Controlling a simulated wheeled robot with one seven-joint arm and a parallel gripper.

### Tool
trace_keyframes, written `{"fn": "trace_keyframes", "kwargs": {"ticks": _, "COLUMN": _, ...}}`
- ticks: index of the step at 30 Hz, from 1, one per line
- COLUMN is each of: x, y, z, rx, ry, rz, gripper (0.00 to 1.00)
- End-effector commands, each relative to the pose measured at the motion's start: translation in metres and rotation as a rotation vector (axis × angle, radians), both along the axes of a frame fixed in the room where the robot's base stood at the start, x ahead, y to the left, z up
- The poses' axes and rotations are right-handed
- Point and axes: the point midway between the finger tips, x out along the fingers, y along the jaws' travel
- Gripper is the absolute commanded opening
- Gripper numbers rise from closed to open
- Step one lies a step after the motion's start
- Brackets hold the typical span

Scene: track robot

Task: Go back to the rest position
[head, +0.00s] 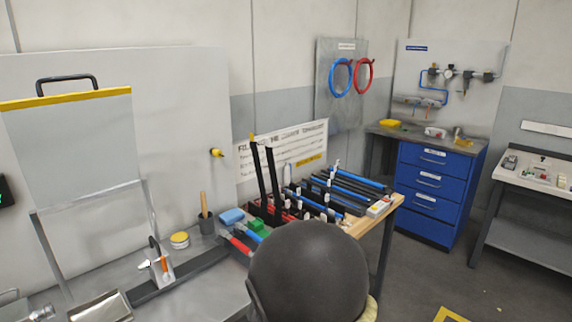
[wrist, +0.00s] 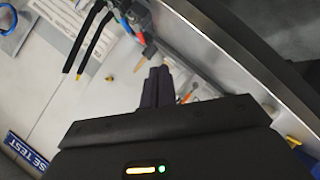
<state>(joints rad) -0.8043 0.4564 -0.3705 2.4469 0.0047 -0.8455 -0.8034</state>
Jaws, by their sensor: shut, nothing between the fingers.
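My gripper (wrist: 158,88) shows in the wrist view, its two dark fingers together and nothing between them. The wrist view is tilted, with the wall and a grey bench edge (wrist: 215,60) beyond the fingers. In the head view a dark rounded part of my own arm covers the bottom middle, and the gripper itself does not show there. What lies behind that part is hidden.
A wooden-topped table (head: 392,208) holds several blue and black bars (head: 345,190). A grey bench at left holds a yellow-lidded tin (head: 180,240) and a dark cup (head: 206,224). A blue drawer cabinet (head: 433,190) stands at the back right. Grey floor (head: 425,275) is open at right.

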Motion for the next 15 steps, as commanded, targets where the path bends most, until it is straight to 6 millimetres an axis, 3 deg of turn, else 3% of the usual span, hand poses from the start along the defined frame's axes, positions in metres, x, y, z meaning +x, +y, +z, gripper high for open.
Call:
{"fn": "trace_keyframes", "kwargs": {"ticks": 1, "x": 0.0, "y": -0.022, "z": 0.01, "rx": 0.037, "ry": 0.071, "rz": -0.071, "gripper": 0.0}}
{"fn": "trace_keyframes", "kwargs": {"ticks": 3, "x": -0.004, "y": -0.048, "z": 0.013, "rx": 0.088, "ry": 0.177, "rz": -0.168, "gripper": 0.0}}
{"fn": "trace_keyframes", "kwargs": {"ticks": 8, "x": -0.026, "y": -0.104, "z": 0.023, "rx": 0.204, "ry": 0.406, "rz": -0.396, "gripper": 0.0}}
{"fn": "trace_keyframes", "kwargs": {"ticks": 15, "x": -0.083, "y": -0.172, "z": 0.047, "rx": 0.362, "ry": 0.701, "rz": -0.756, "gripper": 0.0}}
